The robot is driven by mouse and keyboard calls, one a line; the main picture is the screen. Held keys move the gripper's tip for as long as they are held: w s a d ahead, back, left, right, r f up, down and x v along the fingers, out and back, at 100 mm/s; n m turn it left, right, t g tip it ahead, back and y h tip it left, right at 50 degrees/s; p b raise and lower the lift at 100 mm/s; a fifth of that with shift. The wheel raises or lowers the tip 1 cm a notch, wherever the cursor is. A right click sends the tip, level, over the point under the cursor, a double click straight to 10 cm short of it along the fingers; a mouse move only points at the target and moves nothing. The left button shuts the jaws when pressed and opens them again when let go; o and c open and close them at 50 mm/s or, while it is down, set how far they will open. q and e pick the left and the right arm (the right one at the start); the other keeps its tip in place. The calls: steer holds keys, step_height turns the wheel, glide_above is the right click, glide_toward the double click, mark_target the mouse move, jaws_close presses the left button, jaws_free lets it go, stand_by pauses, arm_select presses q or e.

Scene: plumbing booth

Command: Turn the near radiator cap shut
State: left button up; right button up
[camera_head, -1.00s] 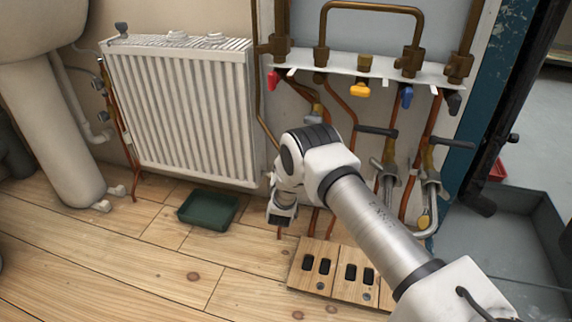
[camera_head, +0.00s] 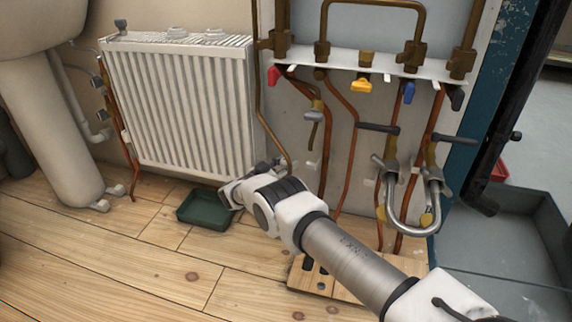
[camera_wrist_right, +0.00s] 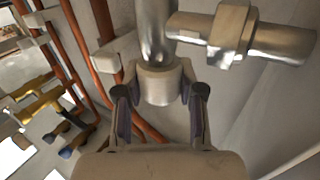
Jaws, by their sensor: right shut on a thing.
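In the head view, my right arm reaches in from the lower right to the bottom right corner of the white radiator (camera_head: 185,105). The cap and the fingertips are not clear in that view; my wrist hides much of that spot. My left gripper is not in view.
A green tray (camera_head: 204,209) lies on the floor beside my wrist. Copper pipes and a manifold with a red handle (camera_head: 274,76) and a yellow handle (camera_head: 361,86) stand to the right. A wooden board (camera_head: 318,281) lies under my arm.

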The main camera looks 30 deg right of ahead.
stand_by(0.5)
steer(key=o, duration=0.9)
steer(key=s+a, duration=0.2)
steer(key=a, duration=0.9)
steer(key=shift+a, duration=0.4)
steer(key=shift+o, duration=0.3)
